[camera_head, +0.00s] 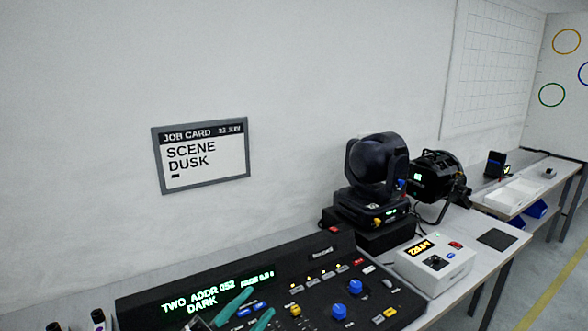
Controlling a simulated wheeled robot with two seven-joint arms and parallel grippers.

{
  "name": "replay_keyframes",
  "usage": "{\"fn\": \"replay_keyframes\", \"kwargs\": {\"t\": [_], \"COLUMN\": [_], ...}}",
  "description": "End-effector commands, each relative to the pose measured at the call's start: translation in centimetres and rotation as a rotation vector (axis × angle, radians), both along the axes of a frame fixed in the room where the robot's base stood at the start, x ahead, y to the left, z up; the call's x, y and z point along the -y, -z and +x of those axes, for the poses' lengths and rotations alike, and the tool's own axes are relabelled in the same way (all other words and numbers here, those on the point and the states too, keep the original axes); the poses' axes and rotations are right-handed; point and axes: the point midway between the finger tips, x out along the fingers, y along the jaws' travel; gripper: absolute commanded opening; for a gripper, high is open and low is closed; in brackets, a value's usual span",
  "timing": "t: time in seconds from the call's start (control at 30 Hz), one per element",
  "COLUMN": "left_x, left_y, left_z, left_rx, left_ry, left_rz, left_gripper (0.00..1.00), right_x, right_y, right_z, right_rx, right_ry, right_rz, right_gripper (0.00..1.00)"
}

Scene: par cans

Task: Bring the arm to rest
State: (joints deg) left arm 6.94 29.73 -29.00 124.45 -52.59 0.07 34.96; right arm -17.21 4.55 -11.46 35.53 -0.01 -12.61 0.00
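My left gripper (263,299) shows at the bottom edge as two teal fingers. They are apart, with part of the black lighting console (320,275) visible between them and nothing held. The fingers are over the console's left part, near its blue buttons and just below its green display (205,298), which reads "TWO ADDR 052" and "DARK". I cannot tell whether they touch the console. The rest of my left arm is mostly cut off by the bottom edge. My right gripper is not in view.
A moving-head light (375,170) and a black par can (437,178) stand behind the console. A white box (437,264) with an amber readout sits to its right. A job card (202,155) reading "SCENE DUSK" hangs on the wall. Open floor (560,275) lies at right.

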Motion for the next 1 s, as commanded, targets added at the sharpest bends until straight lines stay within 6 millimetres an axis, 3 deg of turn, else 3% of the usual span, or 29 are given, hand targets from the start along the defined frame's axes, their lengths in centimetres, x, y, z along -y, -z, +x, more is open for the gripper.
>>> {"fn": "replay_keyframes", "kwargs": {"t": [0.13,0.2,0.27,0.4,0.6,0.87,1.0], "left_x": [-6.3,-9.1,-11.1,-13.8,-14.4,-13.6,-13.5], "left_y": [4.0,7.4,10.8,18.3,24.2,27.5,31.4], "left_z": [1.3,0.8,-0.4,-5.4,-12.9,-21.8,-20.5], "left_rx": [-0.304,-0.482,-0.649,-1.034,-1.426,-1.814,-1.824], "left_ry": [-0.341,-0.488,-0.599,-0.780,-0.863,-0.849,-0.853], "left_rz": [-0.210,-0.263,-0.286,-0.279,-0.206,-0.094,-0.080], "left_gripper": [0.38,0.38,0.38,0.38,0.38,0.38,0.38], "right_x": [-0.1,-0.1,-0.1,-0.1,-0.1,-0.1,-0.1], "right_y": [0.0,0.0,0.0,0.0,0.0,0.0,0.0], "right_z": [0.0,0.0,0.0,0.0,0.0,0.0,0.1], "right_rx": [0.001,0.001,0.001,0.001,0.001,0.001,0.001], "right_ry": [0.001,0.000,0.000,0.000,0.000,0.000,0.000], "right_rz": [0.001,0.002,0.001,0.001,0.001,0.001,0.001], "right_gripper": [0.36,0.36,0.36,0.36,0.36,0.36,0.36]}}
